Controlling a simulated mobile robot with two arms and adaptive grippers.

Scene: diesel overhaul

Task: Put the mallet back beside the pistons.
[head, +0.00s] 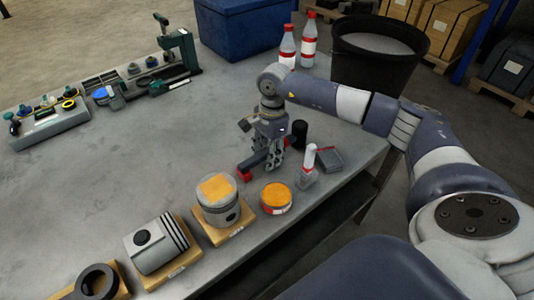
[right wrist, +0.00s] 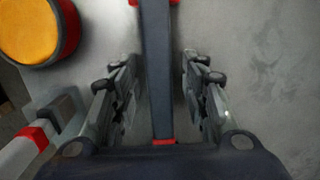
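The mallet (head: 254,163) is a dark bar with red parts, lying on the grey bench. It lies near the upright piston (head: 218,208), which has an orange-yellow top and stands on a wooden block. A second piston (head: 155,246) lies on its side on another block. My right gripper (head: 272,156) points down over the mallet and partly hides it. In the right wrist view the mallet's dark handle (right wrist: 158,75) runs between the fingers of my right gripper (right wrist: 160,85), with gaps on both sides. The gripper is open. My left gripper is not in view.
A red tin with an orange top (head: 276,198), a white-and-red bottle (head: 308,166), a black cylinder (head: 299,134) and a dark box (head: 328,159) crowd the bench's right edge. A bin (head: 380,65) stands behind. The bench's middle (head: 140,150) is clear.

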